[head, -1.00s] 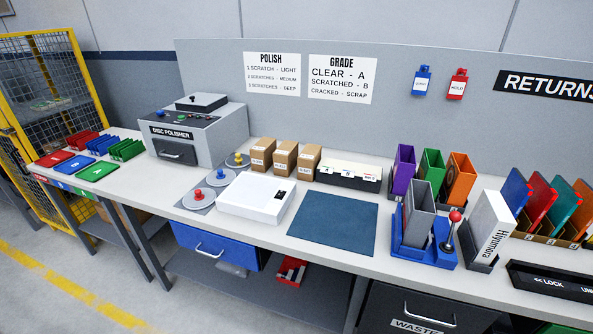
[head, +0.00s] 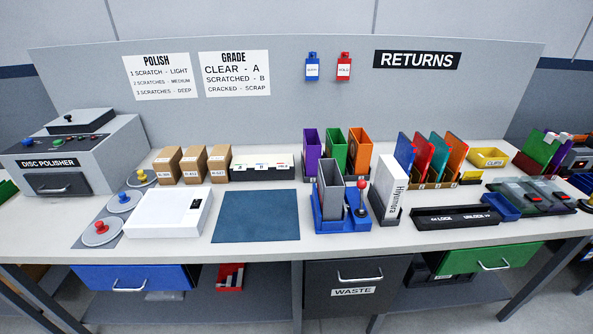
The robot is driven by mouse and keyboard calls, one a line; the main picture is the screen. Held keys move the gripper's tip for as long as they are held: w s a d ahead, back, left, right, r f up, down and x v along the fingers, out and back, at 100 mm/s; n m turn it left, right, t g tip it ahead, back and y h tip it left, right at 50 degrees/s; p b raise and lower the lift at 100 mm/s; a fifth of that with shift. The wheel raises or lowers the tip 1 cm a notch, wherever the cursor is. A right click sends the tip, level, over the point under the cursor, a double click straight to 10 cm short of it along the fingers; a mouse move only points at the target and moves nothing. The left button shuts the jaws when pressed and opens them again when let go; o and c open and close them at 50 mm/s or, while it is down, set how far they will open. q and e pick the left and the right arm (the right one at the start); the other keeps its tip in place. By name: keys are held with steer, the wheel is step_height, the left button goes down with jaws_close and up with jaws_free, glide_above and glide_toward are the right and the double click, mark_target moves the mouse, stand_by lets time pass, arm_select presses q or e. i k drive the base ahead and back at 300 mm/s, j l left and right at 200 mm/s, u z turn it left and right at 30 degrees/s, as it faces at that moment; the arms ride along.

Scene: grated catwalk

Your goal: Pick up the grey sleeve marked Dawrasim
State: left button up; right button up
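A grey sleeve (head: 329,188) stands upright in a blue holder (head: 330,222) on the bench, right of the blue mat. No lettering is legible on it, and I cannot read the name Dawrasim anywhere. A white sleeve (head: 391,184) marked Hiyumora stands beside the blue holder in a dark stand. Upright purple (head: 313,152), green (head: 334,150) and orange (head: 358,150) sleeves stand behind the grey one. Neither of my grippers is in view.
A blue mat (head: 255,215) lies bare left of the holder. A red-knobbed lever (head: 362,186) rises at the holder's right. A black lock bar (head: 455,217) lies further right. Coloured sleeves (head: 437,155) stand in a rack behind. A white box (head: 168,212) sits left of the mat.

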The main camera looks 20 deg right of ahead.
mark_target(329, 192)
steer(key=j+z, duration=0.2)
steer(key=z, duration=0.3)
steer(key=j+z, duration=0.15)
steer(key=z, duration=0.35)
steer(key=l, duration=0.45)
steer(key=i+z, duration=0.05)
